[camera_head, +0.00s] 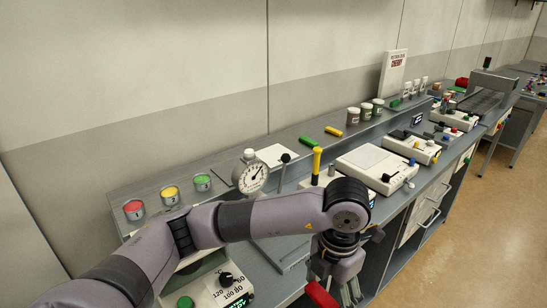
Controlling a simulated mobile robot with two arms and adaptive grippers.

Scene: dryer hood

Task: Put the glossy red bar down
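My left arm reaches in from the lower left, and my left gripper (334,285) points down in front of the bench's near edge. A glossy red bar (320,295) is between its fingers, at the bottom edge of the head view. The gripper appears shut on it; the bar's lower end is cut off by the frame. My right gripper is not in view.
The grey bench (283,247) carries a dial gauge (250,174), a control box with a knob (222,289), a white flat-topped device (372,163) and a yellow-handled tool (316,160). Open paint cans (170,195) line the back left. White cups (365,111) stand on the rear shelf.

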